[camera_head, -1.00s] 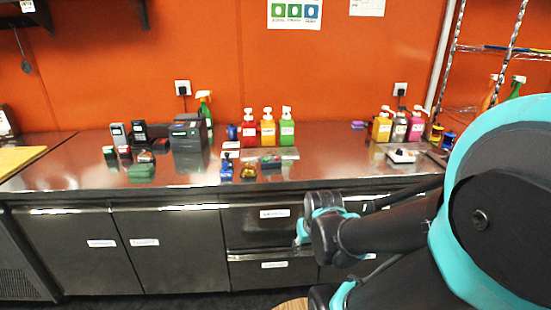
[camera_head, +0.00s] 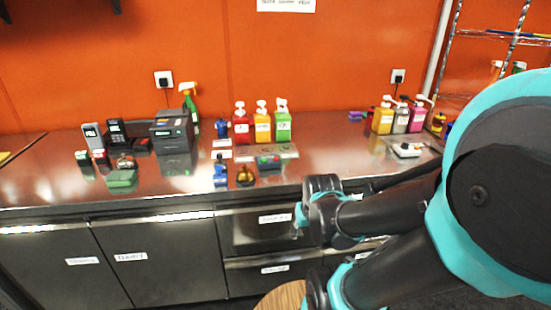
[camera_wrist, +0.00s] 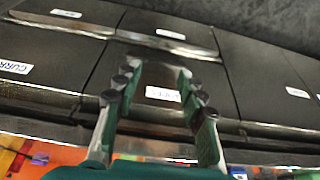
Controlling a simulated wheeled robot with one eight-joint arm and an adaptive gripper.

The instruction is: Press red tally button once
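I cannot clearly pick out the red tally button at this size. A small dark device with red and green patches (camera_head: 268,162) lies on the counter, in front of the pump bottles. A small red-marked item (camera_head: 101,156) stands farther left by the handsets. My gripper (camera_wrist: 158,72) shows in the wrist view with its two fingers apart and nothing between them. It faces the dark drawer and cabinet fronts, away from the countertop items. In the head view my arm is at the right, in front of the drawers, and the fingers cannot be made out.
The steel counter (camera_head: 330,165) has bare room right of the centre. Red (camera_head: 241,125), yellow (camera_head: 262,125) and green (camera_head: 283,125) pump bottles stand behind the device. A black printer (camera_head: 172,132) stands left. A white device (camera_head: 407,150) lies right, near more bottles.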

